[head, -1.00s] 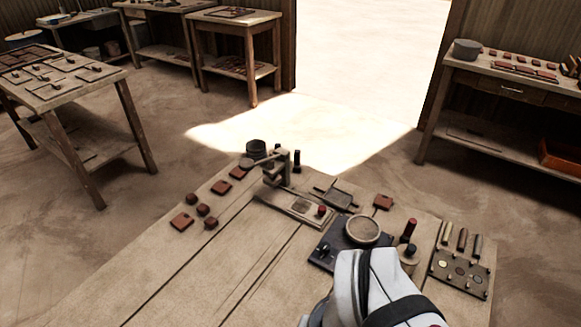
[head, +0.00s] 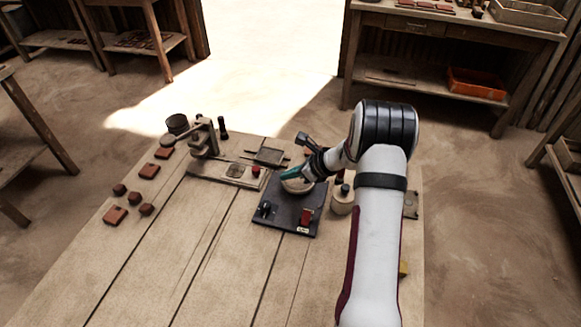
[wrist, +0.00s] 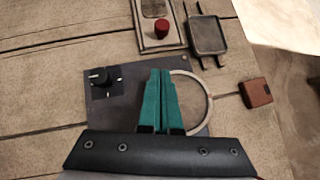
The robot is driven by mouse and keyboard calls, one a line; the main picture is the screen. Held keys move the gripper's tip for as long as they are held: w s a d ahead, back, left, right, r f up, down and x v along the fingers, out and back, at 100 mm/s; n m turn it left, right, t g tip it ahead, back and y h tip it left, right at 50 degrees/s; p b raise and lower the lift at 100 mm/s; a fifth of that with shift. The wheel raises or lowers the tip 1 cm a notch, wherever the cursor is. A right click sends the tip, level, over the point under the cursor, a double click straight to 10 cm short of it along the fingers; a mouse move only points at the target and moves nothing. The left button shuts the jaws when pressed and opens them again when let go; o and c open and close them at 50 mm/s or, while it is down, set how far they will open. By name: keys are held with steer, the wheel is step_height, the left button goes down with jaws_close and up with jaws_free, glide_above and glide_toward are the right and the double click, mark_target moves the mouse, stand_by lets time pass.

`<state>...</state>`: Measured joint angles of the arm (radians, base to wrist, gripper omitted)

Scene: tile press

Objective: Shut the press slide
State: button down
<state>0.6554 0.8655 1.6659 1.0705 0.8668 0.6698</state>
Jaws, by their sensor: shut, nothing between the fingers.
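A red knob (head: 256,170) stands at the slide's right end; in the wrist view the knob (wrist: 161,28) shows at the top. My gripper (head: 288,175), with teal fingers, is shut and empty. It is over the round dish, right of the knob and apart from it. In the wrist view its fingertips (wrist: 160,73) point toward the slide.
A dark board (head: 285,218) bears the pale round dish (wrist: 202,92), a black dial (wrist: 103,77) and a red switch (head: 306,215). A framed mould (wrist: 207,34) lies beside the slide. Red clay pieces (head: 116,214) lie left. The front left bench is clear.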

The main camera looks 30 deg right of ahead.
mark_target(231, 173)
steer(key=x, duration=0.4)
steer(key=shift+a, duration=0.1)
steer(key=w+a, duration=0.1)
steer(key=w, duration=0.2)
steer(key=shift+a+f, duration=0.15)
steer(key=shift+a, duration=0.25)
steer(key=shift+w+a, duration=0.15)
steer(key=shift+w, duration=0.2)
steer(key=w+a, duration=0.8)
steer(key=shift+w+a, duration=0.25)
steer(key=shift+s, duration=0.1)
